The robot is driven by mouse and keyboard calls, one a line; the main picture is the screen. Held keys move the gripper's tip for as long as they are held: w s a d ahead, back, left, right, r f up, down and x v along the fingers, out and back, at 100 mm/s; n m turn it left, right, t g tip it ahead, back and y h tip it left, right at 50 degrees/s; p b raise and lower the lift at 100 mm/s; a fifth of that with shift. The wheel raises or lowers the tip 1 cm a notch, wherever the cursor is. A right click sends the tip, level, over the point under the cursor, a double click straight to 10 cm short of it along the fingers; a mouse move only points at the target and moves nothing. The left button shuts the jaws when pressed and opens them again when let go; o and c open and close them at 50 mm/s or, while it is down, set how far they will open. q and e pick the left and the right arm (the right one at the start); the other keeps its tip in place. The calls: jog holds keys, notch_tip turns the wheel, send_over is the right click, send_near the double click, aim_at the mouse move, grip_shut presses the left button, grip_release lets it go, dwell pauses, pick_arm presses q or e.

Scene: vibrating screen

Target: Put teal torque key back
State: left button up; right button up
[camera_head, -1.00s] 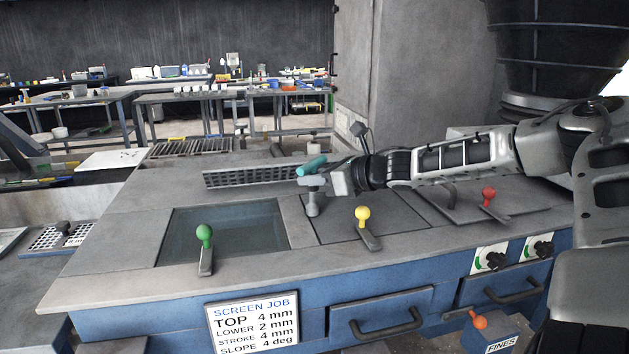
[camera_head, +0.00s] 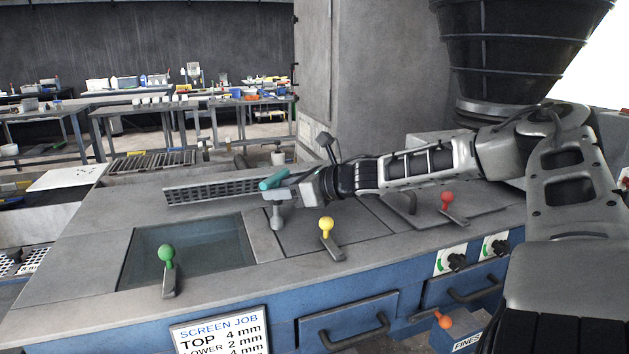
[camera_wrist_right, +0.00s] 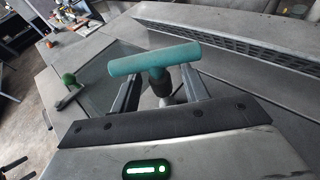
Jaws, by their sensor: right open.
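The teal torque key (camera_head: 274,179) has a teal T-shaped handle and a dark shaft. It stands about upright at a short grey post (camera_head: 277,214) on the bench top, beside the glass window. The key also shows in the right wrist view (camera_wrist_right: 155,58), its bar across the tops of my fingers. My right gripper (camera_head: 288,186) is at the key, coming from the right. Its fingers show in the right wrist view (camera_wrist_right: 162,88), open, one on each side of the dark shaft. How far the shaft sits in the post is hidden. My left gripper is not in view.
Green (camera_head: 167,256), yellow (camera_head: 326,226) and red (camera_head: 447,199) knobbed levers stand along the bench top. A perforated grey rail (camera_head: 218,187) lies behind the key. A SCREEN JOB sign (camera_head: 220,332) and drawers are on the blue front.

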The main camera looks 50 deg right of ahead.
jog(key=shift+s+r+p, duration=0.55)
jog(key=shift+s+p, duration=0.2)
jog(key=shift+s, duration=0.05)
jog(key=shift+s+d, duration=0.2)
jog(key=shift+s, duration=0.1)
jog(key=v, duration=0.7)
jog(key=shift+s+f+b, duration=0.25)
jog(key=shift+s+b, duration=0.1)
jog(key=shift+s+d+r, duration=0.15)
jog(key=shift+s, duration=0.15)
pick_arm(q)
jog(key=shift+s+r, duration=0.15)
pick_arm(e)
jog(key=shift+s, duration=0.1)
